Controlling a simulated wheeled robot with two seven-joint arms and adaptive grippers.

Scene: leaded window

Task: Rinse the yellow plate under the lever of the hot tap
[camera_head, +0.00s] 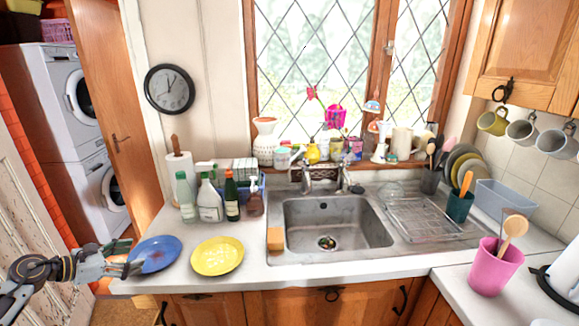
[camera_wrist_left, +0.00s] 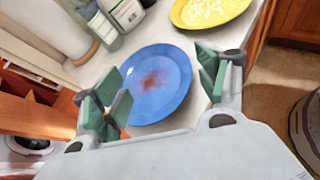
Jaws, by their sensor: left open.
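The yellow plate (camera_head: 217,256) lies flat on the counter left of the sink, with pale specks on it. Its near part also shows at the top of the left wrist view (camera_wrist_left: 208,10). A blue plate (camera_head: 153,254) with a reddish-brown stain lies to its left. My left gripper (camera_head: 133,268) is open at the blue plate's left edge; in the left wrist view its green fingers (camera_wrist_left: 162,88) stand apart on either side of the blue plate (camera_wrist_left: 158,82). The tap (camera_head: 320,175) stands behind the sink (camera_head: 335,226); which lever is hot I cannot tell. My right gripper is not visible.
Several bottles (camera_head: 209,200) and a paper roll (camera_head: 180,175) stand behind the plates. A sponge (camera_head: 275,239) sits at the sink's left rim. A wire rack (camera_head: 425,216) lies on the drainer. A pink cup (camera_head: 495,267) stands at the right. The sink basin is mostly clear.

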